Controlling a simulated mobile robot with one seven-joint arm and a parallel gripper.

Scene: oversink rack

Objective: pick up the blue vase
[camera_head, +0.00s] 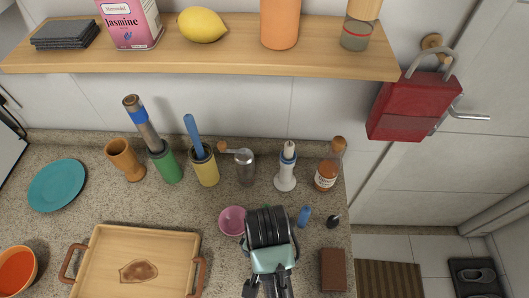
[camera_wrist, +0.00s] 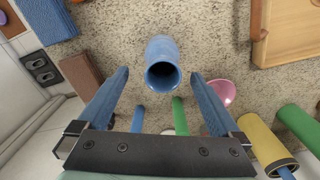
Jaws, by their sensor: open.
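The blue vase (camera_wrist: 162,62) shows in the wrist view with its round dark mouth towards the camera. It is just beyond and between the two blue fingers of my gripper (camera_wrist: 160,77). The fingers are spread, with a gap to the vase on both sides, and nothing is held. In the head view my gripper (camera_head: 268,288) is at the bottom edge, right of the tray. I cannot make out the vase there; my arm covers that part of the counter.
A pink bowl (camera_head: 232,220) stands close to my gripper, with a wooden tray (camera_head: 185,245) to the left and a brown block (camera_head: 333,270) to the right. Cups and bottles line the back wall. A wooden shelf (camera_head: 220,62) hangs above.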

